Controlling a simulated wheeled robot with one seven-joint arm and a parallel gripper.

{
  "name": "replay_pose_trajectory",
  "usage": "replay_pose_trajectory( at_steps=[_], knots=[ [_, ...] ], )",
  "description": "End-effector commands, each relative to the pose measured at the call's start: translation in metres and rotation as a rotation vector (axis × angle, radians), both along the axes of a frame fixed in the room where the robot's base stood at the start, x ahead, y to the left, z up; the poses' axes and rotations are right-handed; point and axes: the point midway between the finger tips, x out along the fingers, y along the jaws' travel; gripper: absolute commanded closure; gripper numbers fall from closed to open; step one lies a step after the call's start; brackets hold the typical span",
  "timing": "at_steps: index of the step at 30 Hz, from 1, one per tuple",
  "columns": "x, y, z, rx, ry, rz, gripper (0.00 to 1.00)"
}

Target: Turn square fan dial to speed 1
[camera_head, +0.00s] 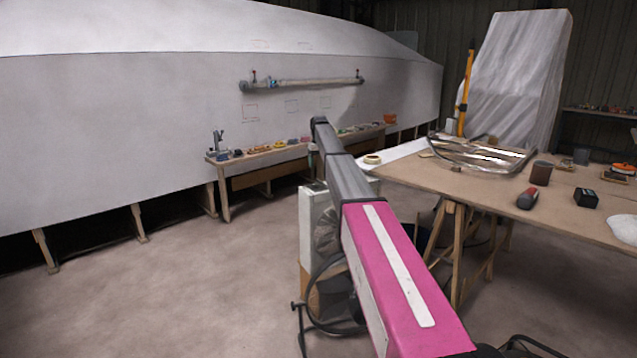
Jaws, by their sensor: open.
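A white, square-bodied box fan (308,228) stands low on a support, left of the brown worktable. My arm crosses in front of it and hides much of its right side. Part of a dark round grille (326,235) shows beside my arm. The fan's top edge shows just left of my arm, but I cannot make out the dial or its setting. My arm reaches forward over the fan, its far end above and behind the fan's top. My gripper cannot be made out; it seems hidden beyond my arm.
A low bench (222,180) with small items stands along the white hull (120,120). Floor at left is clear.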

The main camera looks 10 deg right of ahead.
Motion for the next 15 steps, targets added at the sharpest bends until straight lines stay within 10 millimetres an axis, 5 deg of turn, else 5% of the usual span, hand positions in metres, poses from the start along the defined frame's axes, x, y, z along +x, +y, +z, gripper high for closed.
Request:
replay_pose_trajectory(
  at_steps=[15],
  knots=[
    [-0.001, 0.000, -0.081, 0.000, 0.001, -0.001, 0.27]
  ],
)
